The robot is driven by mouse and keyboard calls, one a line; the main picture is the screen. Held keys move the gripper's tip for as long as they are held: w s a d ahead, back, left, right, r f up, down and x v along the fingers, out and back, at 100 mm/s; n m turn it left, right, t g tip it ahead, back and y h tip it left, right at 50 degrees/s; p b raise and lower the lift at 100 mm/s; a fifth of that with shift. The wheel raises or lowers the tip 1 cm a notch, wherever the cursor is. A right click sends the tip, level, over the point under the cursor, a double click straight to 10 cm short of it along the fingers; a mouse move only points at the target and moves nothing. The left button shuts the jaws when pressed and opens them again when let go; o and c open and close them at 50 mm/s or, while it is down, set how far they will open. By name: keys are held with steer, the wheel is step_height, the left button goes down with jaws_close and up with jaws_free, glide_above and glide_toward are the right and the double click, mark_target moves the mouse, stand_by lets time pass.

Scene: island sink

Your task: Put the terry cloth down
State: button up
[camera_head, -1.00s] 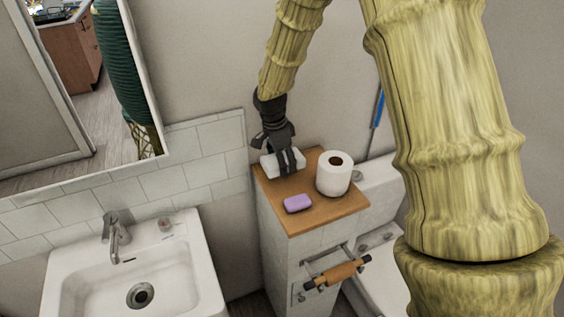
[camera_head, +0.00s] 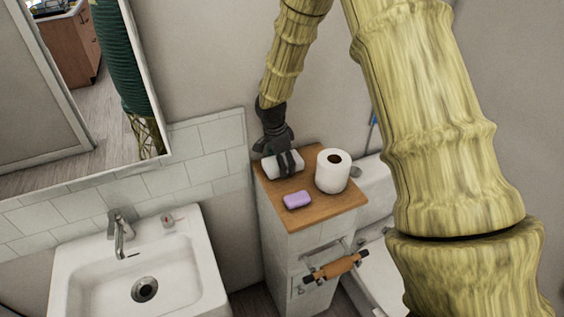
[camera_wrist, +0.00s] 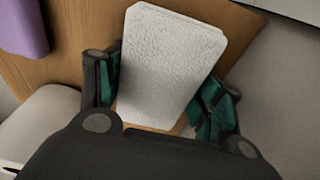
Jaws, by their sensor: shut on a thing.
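The terry cloth (camera_head: 270,167) is a white, folded, block-like bundle at the back left of a wooden cabinet top (camera_head: 322,211). My gripper (camera_head: 289,165) comes down on it from above, its dark fingers shut on it. In the wrist view the cloth (camera_wrist: 168,62) shows a rough white face between the two fingers of my gripper (camera_wrist: 160,95), which have green inner pads. The cloth is at or just above the wood; I cannot tell whether it touches.
A purple soap bar (camera_head: 298,200) lies in front of the cloth, and a toilet paper roll (camera_head: 333,171) stands to its right. A white sink (camera_head: 195,262) with a faucet (camera_head: 120,235) is at lower left. A toilet (camera_head: 375,180) is behind the cabinet's right side. Bare wood remains at the front right.

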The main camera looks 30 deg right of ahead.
steer(key=shift+s+f, duration=0.1)
steer(key=shift+f, duration=0.3)
steer(key=o, duration=1)
steer(key=shift+o, duration=0.9)
steer(key=shift+f, duration=0.1)
steer(key=shift+r, duration=0.2)
steer(key=shift+r, duration=0.35)
steer(key=shift+a+r+b, duration=0.15)
steer(key=shift+r+b, duration=0.3)
steer(key=shift+r, duration=0.2)
steer(key=shift+a+r+b, duration=0.15)
steer(key=shift+r+b, duration=0.25)
steer(key=shift+r, duration=0.2)
steer(key=r, duration=0.2)
steer(key=a+r+b, duration=0.1)
steer(key=r, duration=0.2)
steer(key=r+b, duration=0.1)
steer(key=r, duration=0.2)
steer(key=shift+a, duration=0.15)
